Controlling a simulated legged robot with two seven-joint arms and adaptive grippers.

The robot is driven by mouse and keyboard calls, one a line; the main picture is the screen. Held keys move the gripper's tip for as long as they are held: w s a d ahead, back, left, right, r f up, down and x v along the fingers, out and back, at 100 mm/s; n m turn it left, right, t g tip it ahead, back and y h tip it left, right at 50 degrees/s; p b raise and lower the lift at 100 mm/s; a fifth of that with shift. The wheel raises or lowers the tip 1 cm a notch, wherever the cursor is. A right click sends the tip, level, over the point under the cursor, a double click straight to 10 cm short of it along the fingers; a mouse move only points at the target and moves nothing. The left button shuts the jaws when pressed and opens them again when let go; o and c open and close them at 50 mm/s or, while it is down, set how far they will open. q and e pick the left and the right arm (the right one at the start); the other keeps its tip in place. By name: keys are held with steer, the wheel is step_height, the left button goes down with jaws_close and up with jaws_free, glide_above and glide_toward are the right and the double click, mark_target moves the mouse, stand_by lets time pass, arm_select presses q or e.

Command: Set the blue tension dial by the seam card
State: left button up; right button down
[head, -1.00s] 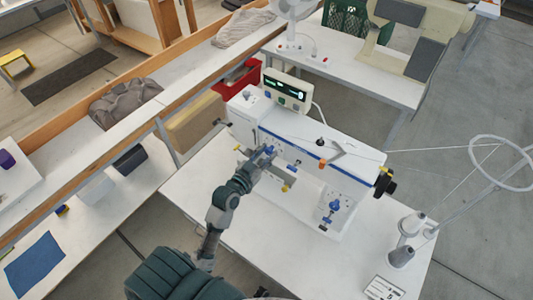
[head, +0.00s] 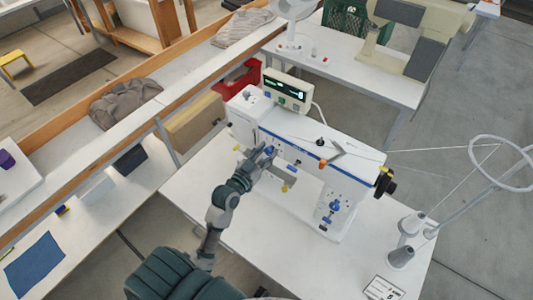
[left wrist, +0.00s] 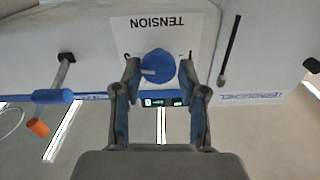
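The blue tension dial (left wrist: 158,66) has a white pointer mark and sits on a white plate lettered TENSION, which reads upside down in the left wrist view. My left gripper (left wrist: 159,68) has one finger on each side of the dial, with narrow gaps showing, so the fingers look open around it. In the head view my left gripper (head: 272,160) is at the front face of the white sewing machine (head: 310,145) and largely hides the dial. The white seam card (head: 383,289) lies at the table's front right; its print is too small to read. My right gripper is not seen.
Blue knobs (head: 334,206) and a black handwheel (head: 385,183) are to the right. Thread cones (head: 401,255) stand on the right of the table. The front left tabletop is clear.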

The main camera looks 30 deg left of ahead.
arm_select(q)
steer(key=shift+o, duration=0.6)
steer(key=shift+f, duration=0.2)
steer(key=shift+s+f, duration=0.1)
steer(key=shift+s, duration=0.1)
steer(key=s+a, duration=0.1)
steer(key=s, duration=1)
steer(key=shift+s, duration=0.3)
steer(key=s+p, duration=0.2)
steer(key=s, duration=0.3)
steer(key=shift+n, duration=0.5)
steer(key=w, duration=1.1)
steer(key=w+d, duration=0.1)
steer(key=w, duration=0.5)
steer(key=shift+w+f, duration=0.2)
steer(key=shift+f, duration=0.05)
